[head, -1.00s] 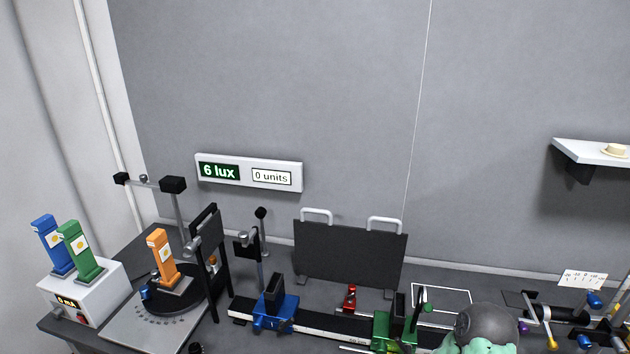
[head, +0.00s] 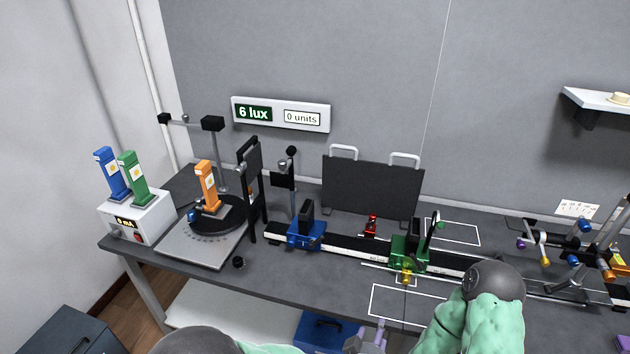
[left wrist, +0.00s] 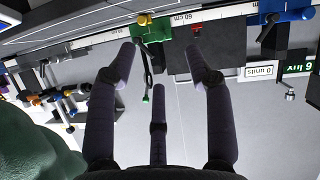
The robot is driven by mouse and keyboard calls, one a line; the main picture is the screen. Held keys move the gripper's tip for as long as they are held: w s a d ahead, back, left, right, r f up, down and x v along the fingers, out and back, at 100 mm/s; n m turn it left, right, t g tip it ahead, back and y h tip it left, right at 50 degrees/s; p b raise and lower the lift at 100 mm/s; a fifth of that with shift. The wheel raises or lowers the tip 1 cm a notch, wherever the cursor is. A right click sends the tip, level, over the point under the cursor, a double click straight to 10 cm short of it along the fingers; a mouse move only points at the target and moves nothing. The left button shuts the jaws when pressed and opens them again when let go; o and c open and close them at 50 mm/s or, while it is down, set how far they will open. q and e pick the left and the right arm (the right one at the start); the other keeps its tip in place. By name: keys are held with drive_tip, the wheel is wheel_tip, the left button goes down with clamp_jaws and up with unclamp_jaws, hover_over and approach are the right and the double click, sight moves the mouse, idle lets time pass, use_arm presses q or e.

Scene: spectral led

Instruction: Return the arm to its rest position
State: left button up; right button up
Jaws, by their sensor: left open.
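My left gripper (head: 372,337) shows at the bottom edge of the head view, in front of the bench, with its arm coming in from the left. In the left wrist view the dark fingers of this gripper (left wrist: 165,72) are spread apart with nothing between them. That view is upside down and looks past the fingers toward the rail and wall. My right arm (head: 480,305) shows at the lower right of the head view, over the bench's front part. Its gripper is not visible.
The bench (head: 280,282) carries a rail with a blue carriage (head: 305,236) and a green carriage (head: 408,254). A turntable with an orange holder (head: 207,186) stands at left, beside a white box (head: 138,222). A lux display (head: 280,114) hangs on the wall.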

use_arm(q)
drive_tip(key=s+a+f+n+g+y, duration=0.3)
drive_tip(key=a+f+g, duration=0.5)
drive_tip(key=a+f, duration=1.25)
drive_tip(key=s+a+f+g+h, duration=0.2)
drive_tip(key=s+f, duration=0.4)
drive_tip(key=s, duration=0.3)
drive_tip(key=shift+s+a+n+g, duration=0.3)
drive_tip(key=shift+a+g, duration=0.35)
drive_tip(key=shift+g, duration=0.15)
drive_tip(key=shift+w+f, duration=0.1)
use_arm(e)
drive_tip(key=shift+c, duration=0.3)
